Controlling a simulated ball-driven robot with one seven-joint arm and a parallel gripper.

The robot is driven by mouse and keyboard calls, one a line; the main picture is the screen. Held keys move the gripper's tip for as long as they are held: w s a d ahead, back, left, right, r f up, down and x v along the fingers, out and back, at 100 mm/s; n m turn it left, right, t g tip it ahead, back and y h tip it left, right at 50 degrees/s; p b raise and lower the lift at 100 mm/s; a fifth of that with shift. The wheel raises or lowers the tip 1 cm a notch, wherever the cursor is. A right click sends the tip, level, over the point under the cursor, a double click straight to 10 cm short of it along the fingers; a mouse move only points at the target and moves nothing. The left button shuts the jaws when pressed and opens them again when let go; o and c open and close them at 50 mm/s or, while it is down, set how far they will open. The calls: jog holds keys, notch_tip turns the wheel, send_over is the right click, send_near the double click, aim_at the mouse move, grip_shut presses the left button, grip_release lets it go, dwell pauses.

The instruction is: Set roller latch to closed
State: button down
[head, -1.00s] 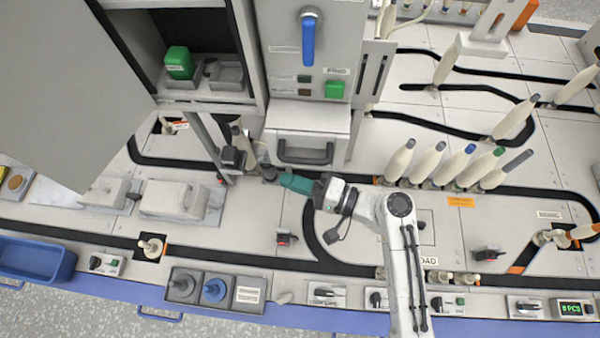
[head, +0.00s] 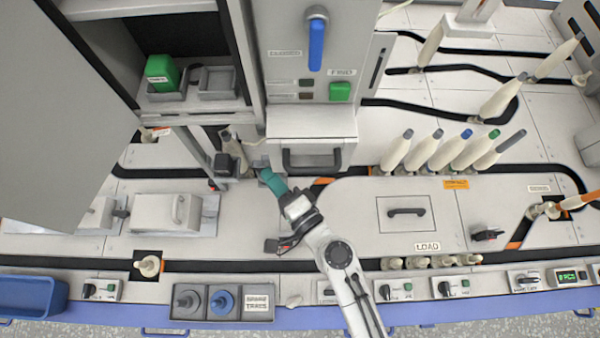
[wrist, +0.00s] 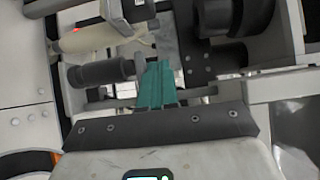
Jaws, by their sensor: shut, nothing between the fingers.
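My gripper (head: 266,174) has teal fingers and is shut and empty, just left of the grey drawer under the machine cabinet. In the wrist view the closed fingertips (wrist: 157,72) point into a gap between machine parts. A dark cylindrical grip (wrist: 100,73) lies just left of the fingertips, and a black roller-like part (wrist: 222,14) is above right. I cannot tell which is the roller latch, or whether the fingers touch either. In the head view a black block on a post (head: 226,165) stands left of the gripper, beside a cream bobbin (head: 235,145).
The grey drawer (head: 312,158) with a dark handle is close right of my gripper. A blue lever (head: 316,45) and green button (head: 340,91) are on the cabinet above. Several bobbins (head: 420,150) stand to the right. The deck plate around the LOAD hatch (head: 405,228) is mostly clear.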

jog(key=shift+w+a, duration=0.25)
jog(key=shift+a, duration=0.25)
jog(key=shift+w+a, duration=0.25)
jog(key=shift+a, duration=0.2)
jog(key=shift+w+a, duration=0.1)
